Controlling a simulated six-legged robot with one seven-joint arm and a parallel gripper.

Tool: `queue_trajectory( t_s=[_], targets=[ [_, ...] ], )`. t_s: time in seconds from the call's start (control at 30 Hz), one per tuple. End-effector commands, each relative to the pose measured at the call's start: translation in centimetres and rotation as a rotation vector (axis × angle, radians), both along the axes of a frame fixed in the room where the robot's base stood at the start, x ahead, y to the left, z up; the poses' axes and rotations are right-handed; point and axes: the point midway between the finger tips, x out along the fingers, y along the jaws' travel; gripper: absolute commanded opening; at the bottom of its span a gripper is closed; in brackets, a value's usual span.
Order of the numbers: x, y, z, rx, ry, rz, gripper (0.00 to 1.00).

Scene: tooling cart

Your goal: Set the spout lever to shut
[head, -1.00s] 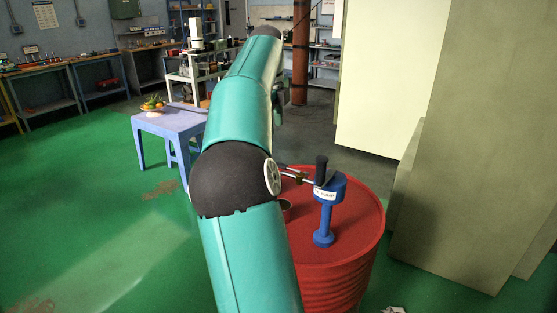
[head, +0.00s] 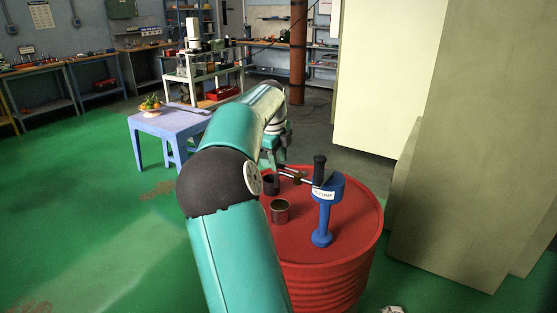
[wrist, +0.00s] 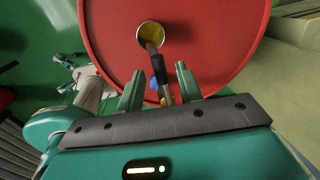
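A blue pump (head: 327,200) with a black upright handle stands on a red drum (head: 352,225) in the head view. A thin metal spout (head: 289,176) runs left from it, with a small brass valve (head: 299,178) on it. The spout lever cannot be told apart clearly there. My gripper (head: 275,160) is at the spout's left end, partly hidden by my arm. In the wrist view my gripper (wrist: 160,84) is open, its fingers apart over the drum.
A dark cup (head: 280,210) stands on the drum, and another dark container (head: 270,185) stands behind it. A round vessel with a yellowish inside (wrist: 150,33) shows in the wrist view. A lilac table (head: 180,122) with fruit is at left; a large cabinet (head: 480,150) at right.

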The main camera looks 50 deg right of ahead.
Motion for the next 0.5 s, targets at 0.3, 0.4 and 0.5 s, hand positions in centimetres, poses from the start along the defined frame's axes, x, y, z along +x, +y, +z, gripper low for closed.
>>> queue_trajectory(
  t_s=[0.3,0.4,0.5],
  targets=[
    [0.0,-0.11,-0.49,0.0,0.0,0.0,0.36],
    [0.0,-0.11,-0.48,0.0,0.0,0.0,0.18],
    [0.0,-0.1,-0.46,0.0,0.0,0.0,0.0]
  ],
)
